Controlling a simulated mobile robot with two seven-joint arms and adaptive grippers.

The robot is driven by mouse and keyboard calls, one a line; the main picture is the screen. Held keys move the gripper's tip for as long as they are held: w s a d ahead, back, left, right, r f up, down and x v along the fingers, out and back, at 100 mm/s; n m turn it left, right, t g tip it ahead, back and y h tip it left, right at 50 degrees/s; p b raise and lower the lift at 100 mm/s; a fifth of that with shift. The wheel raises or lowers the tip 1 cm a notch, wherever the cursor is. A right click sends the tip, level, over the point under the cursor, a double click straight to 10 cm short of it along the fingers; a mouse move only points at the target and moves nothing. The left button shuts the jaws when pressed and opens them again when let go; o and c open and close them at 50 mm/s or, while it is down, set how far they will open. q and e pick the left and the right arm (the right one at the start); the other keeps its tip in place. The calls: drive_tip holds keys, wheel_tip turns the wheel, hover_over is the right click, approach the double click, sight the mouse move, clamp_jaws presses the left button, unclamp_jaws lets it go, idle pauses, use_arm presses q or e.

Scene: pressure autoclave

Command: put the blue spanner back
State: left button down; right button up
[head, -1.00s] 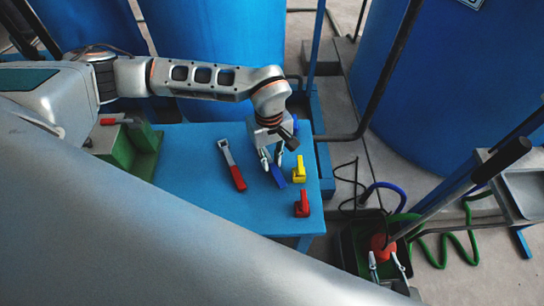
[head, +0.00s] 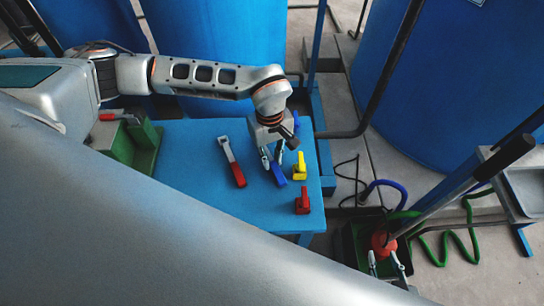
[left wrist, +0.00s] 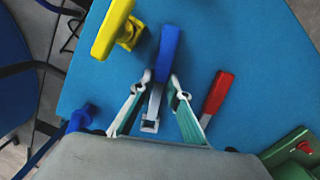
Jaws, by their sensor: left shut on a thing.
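The blue spanner (head: 279,179) is on or just above the blue table (head: 215,190); I cannot tell if it touches. In the left wrist view the blue spanner (left wrist: 169,50) has a blue handle pointing away and a silver head towards my wrist. My left gripper (head: 271,157) is over the table's right part, shut on the spanner; its fingertips (left wrist: 160,80) sit on either side of the shank. My right gripper (head: 385,264) is at the lower right, fingers apart, by a red round thing (head: 382,242).
A red-handled spanner (head: 232,163) lies left of my left gripper. A yellow handle piece (head: 300,167) and a red one (head: 302,202) stand close on the right. A green block (head: 135,147) is at the table's left. Large blue tanks (head: 460,100) stand behind.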

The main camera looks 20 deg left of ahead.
sight(271, 160)
use_arm(q)
drive_tip(key=shift+f, duration=0.15)
drive_tip(key=c, duration=1.8)
unclamp_jaws()
drive_tip(key=shift+c, duration=0.2)
wheel_tip(271, 160, up, 12)
drive_tip(key=shift+w+a, duration=0.3)
